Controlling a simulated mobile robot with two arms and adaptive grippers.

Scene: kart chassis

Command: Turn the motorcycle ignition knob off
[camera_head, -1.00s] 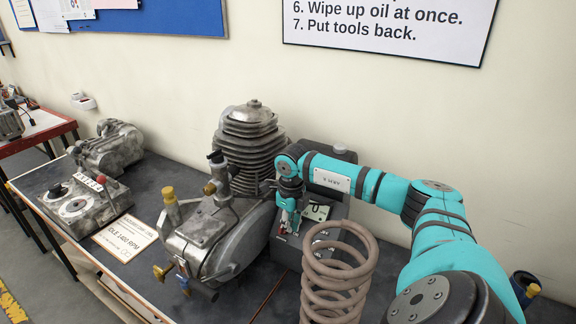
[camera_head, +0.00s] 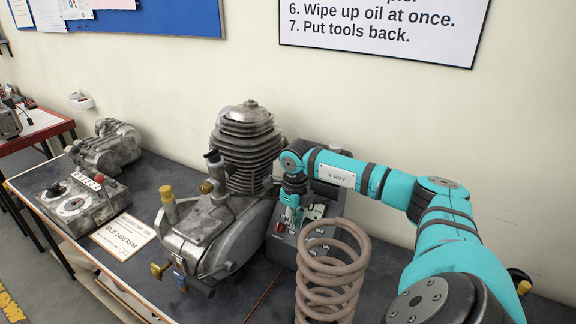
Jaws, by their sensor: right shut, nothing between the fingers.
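A grey metal box (camera_head: 338,205) stands right of the engine, with a light panel on its sloped front. A small red knob (camera_head: 279,227) shows at the left of this front; I take it as the ignition knob. The direction of its pointer is too small to tell. My right gripper (camera_head: 289,216) hangs over the box front, pointing down, with its fingers just above and beside the red knob. It is shut and holds nothing. Whether a fingertip touches the knob cannot be told. My left gripper is out of view.
The engine (camera_head: 215,235) with its finned cylinder stands close on the left. A coil spring (camera_head: 330,275) stands in front of the box and hides its lower part. A control box with dials (camera_head: 75,205) and an idle card (camera_head: 122,235) lie further left. The wall is behind.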

